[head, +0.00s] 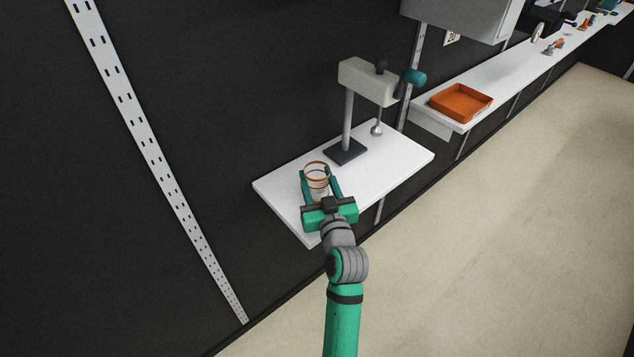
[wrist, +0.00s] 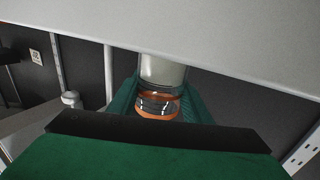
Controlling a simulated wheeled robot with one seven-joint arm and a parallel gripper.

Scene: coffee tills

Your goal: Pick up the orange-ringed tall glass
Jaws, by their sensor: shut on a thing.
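The orange-ringed tall glass (head: 317,179) is at the front left of the small white shelf in the head view. It is clear, with orange rings. My gripper (head: 320,182) is shut on it, with one green finger on each side. In the wrist view the glass (wrist: 161,88) shows between the green fingers of my gripper (wrist: 160,98), with an orange band near the dark palm edge. Whether the glass touches the shelf is hard to tell.
A grey drill-press-like stand (head: 348,118) on a dark base stands behind the glass on the white shelf (head: 400,152). An orange tray (head: 461,101) sits on the long counter (head: 515,75) to the right. The shelf's right part is clear.

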